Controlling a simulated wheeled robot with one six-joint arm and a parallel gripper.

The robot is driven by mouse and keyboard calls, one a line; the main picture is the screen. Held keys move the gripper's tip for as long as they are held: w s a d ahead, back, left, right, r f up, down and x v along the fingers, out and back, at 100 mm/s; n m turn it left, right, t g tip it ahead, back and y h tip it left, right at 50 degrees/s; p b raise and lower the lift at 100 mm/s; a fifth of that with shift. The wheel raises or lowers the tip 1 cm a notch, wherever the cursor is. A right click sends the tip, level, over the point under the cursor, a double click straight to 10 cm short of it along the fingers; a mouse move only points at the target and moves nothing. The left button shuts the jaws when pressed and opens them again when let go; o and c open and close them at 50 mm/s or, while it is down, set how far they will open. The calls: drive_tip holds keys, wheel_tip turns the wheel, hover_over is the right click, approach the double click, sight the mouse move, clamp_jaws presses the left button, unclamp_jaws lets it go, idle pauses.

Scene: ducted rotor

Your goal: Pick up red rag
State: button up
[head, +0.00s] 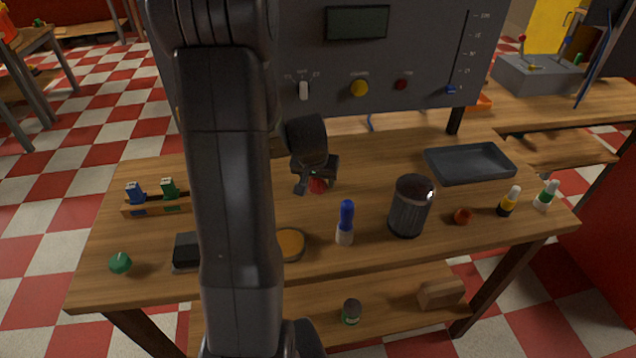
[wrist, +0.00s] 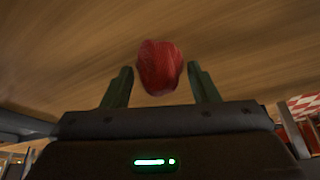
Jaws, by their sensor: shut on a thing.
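The red rag (wrist: 159,68) is a small crumpled red bundle. In the wrist view it sits between the two green fingers of my gripper (wrist: 160,87), and my gripper is shut on it. In the head view the rag (head: 318,185) shows as a small red patch at the fingertips of my gripper (head: 316,187), over the middle of the wooden table (head: 380,150). My wrist hides part of it there. I cannot tell whether the rag touches the table top.
A dark canister (head: 411,207), a blue-capped bottle (head: 346,222) and a round orange-topped tin (head: 290,244) stand in front of the gripper. A dark tray (head: 470,163) is at the back right. A grey control panel (head: 430,55) rises behind the table.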

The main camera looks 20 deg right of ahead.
wheel_tip(320, 180, up, 10)
idle(0.6)
drive_tip(key=o, duration=0.4)
drive_tip(key=shift+c, duration=1.1)
drive_tip(key=shift+r+p, duration=0.15)
drive_tip(key=shift+p, duration=0.15)
